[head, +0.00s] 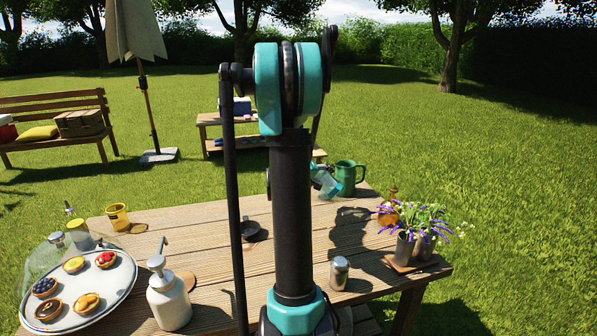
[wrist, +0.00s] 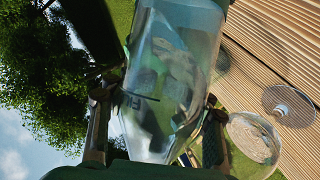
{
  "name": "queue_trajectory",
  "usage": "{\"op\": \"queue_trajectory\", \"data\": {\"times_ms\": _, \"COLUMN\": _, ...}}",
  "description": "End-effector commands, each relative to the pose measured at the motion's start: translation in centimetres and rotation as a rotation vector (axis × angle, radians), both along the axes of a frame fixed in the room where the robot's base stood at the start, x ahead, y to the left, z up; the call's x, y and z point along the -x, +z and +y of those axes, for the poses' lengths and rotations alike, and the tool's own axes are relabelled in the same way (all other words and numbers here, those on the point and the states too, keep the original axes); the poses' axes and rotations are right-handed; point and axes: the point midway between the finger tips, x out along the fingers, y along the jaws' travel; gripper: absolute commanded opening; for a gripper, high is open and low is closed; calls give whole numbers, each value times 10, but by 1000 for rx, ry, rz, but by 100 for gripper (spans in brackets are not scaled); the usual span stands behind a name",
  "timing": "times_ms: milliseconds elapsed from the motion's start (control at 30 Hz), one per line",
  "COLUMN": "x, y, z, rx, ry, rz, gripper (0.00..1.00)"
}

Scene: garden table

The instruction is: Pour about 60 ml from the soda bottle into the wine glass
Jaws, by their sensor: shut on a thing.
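The soda bottle (wrist: 170,75) is clear, with pale and dark print. It fills the middle of the wrist view. My gripper (wrist: 156,102) is shut on it, one finger on each side. Judged by the table and sky, the bottle is tipped well over; its mouth and liquid level are not clear. A clear wine glass (wrist: 252,140) shows at lower right in the wrist view, its round foot (wrist: 290,106) on the planks. It appears upright, near the bottle; I cannot tell whether they touch or if it holds liquid. My arm hides most of this in the head view.

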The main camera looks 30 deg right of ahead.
Motion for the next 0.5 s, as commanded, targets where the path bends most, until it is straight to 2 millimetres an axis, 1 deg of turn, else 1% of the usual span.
{"op": "queue_trajectory", "data": {"times_ms": 333, "x": 0, "y": 1, "z": 0, "rx": -1, "ry": 0, "rz": -2, "gripper": 0}}
{"op": "queue_trajectory", "data": {"times_ms": 500, "x": -1, "y": 9, "z": 1, "rx": -17, "ry": 0, "rz": -32, "gripper": 0}}
